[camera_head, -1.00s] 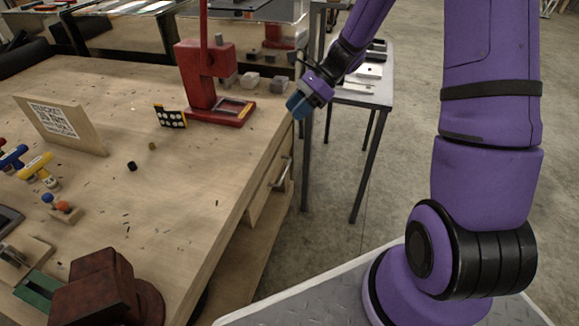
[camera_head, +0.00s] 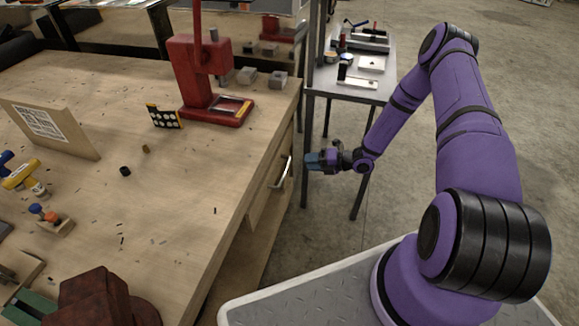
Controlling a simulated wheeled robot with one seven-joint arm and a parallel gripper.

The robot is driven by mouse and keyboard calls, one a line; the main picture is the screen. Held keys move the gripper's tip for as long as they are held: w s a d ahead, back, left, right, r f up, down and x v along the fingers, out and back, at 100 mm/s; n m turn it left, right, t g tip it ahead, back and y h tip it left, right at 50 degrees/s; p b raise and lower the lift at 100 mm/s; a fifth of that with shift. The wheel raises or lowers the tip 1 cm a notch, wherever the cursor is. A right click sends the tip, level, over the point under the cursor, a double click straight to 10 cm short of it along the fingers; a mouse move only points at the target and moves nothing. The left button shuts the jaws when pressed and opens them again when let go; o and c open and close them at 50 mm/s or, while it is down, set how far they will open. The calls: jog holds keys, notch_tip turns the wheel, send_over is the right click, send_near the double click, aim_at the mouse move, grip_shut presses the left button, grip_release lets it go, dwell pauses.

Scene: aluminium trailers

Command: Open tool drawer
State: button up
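The tool drawer (camera_head: 262,198) is in the right side of the wooden workbench, below its top, and looks closed. Its metal handle (camera_head: 284,171) is a slim upright-slanting bar on the drawer front. My gripper (camera_head: 312,161) has blue fingers and points left toward the handle, a short way to its right. It looks apart from the handle. The fingers are too small and seen too much from the side to tell whether they are open or shut. Nothing shows held in them.
The workbench top (camera_head: 150,200) carries a red press (camera_head: 200,80), a wooden board with a printed label (camera_head: 45,128) and a dark red vise (camera_head: 100,300). A grey metal table (camera_head: 350,92) with small parts stands behind my arm. The floor at right is clear.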

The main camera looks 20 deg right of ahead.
aim_at(286, 167)
notch_tip(286, 167, down, 5)
jog(key=m+t+h, duration=0.1)
jog(key=m+t, duration=0.1)
jog(key=m, duration=0.2)
jog(key=x, duration=0.9)
jog(key=shift+w+a, duration=0.25)
jog(key=shift+a, duration=0.1)
jog(key=shift+n, duration=0.3)
grip_shut()
